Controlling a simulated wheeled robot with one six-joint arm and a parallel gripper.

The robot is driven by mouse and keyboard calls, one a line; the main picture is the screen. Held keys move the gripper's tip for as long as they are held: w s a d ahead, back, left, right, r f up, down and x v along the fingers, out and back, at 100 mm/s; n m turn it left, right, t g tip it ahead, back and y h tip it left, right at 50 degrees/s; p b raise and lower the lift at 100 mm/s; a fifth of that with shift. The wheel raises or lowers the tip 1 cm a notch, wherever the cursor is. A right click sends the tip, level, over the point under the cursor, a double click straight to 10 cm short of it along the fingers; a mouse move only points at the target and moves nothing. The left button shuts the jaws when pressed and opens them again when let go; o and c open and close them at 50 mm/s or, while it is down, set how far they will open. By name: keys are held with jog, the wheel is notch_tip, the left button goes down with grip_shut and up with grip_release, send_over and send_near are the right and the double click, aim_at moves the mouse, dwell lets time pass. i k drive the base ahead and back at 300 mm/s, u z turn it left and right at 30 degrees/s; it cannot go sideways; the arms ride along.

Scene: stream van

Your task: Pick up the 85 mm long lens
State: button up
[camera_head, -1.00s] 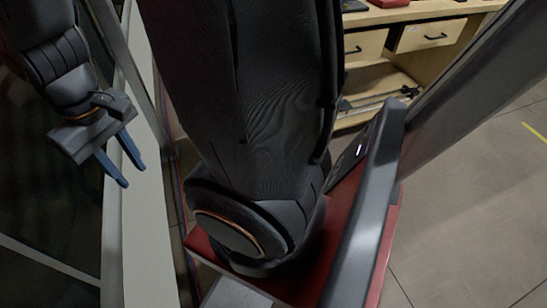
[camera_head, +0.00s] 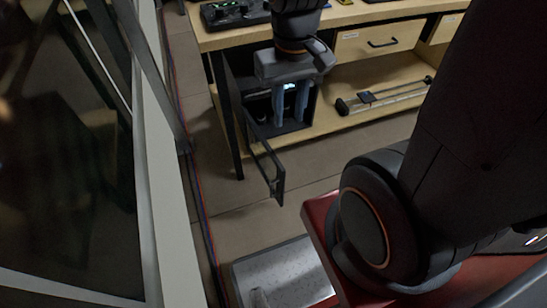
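My gripper (camera_head: 290,117) hangs fingers down in front of a small dark cabinet (camera_head: 313,97) under the wooden bench. Its two blue fingers are apart, with nothing visible between them. The cabinet's black-framed door (camera_head: 277,186) stands open toward me. Dark shapes and a small lit display (camera_head: 289,87) show inside, partly behind the gripper. I cannot make out the 85 mm long lens; the inside is dark and partly hidden by the fingers.
The wooden bench (camera_head: 350,14) has a drawer (camera_head: 380,41) and a low shelf (camera_head: 350,122) carrying a metal rail (camera_head: 395,93). Dark equipment (camera_head: 235,12) stands on top. Cables (camera_head: 188,165) run along the left wall. Floor (camera_head: 235,232) is clear before the cabinet.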

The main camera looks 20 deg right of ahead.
aim_at(286, 103)
jog(key=u, duration=2.75)
jog(key=k, duration=1.45)
jog(key=z, duration=2.25)
